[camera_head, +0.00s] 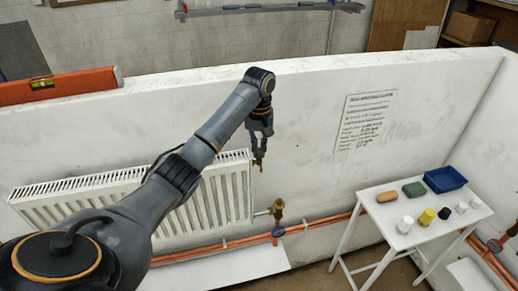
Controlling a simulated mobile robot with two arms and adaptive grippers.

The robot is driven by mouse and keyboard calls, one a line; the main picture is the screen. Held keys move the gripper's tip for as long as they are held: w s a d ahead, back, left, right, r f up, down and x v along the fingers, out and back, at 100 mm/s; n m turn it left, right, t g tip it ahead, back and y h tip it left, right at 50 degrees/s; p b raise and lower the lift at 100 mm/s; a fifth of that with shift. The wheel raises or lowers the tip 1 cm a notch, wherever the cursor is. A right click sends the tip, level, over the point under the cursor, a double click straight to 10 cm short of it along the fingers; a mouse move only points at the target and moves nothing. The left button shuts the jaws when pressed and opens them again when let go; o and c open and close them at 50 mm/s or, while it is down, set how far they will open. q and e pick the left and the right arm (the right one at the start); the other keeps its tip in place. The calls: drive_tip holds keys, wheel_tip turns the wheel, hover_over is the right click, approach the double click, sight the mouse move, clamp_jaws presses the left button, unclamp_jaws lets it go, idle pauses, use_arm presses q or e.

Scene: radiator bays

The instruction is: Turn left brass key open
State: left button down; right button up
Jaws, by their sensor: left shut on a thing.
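The white radiator (130,205) hangs on the low white wall at the left, partly covered by my left arm. My left gripper (259,153) points down beside the radiator's top right corner. It is shut on a small brass key (258,163), which shows just below the fingertips. I cannot tell how far the key is turned or exactly how it meets the radiator. My right gripper does not show.
A brass valve (278,208) stands beside the radiator's lower right, above copper pipes (325,221). A white table (420,232) at the right bears several small caps, two blocks and a blue tray (445,179). An orange level (60,86) lies on the wall top.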

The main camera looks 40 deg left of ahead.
sight(259, 152)
use_arm(q)
drive_tip(key=shift+w+r, duration=0.1)
drive_tip(key=c, duration=1.5)
unclamp_jaws()
drive_tip(key=shift+r, duration=3.95)
drive_tip(key=shift+f, duration=0.1)
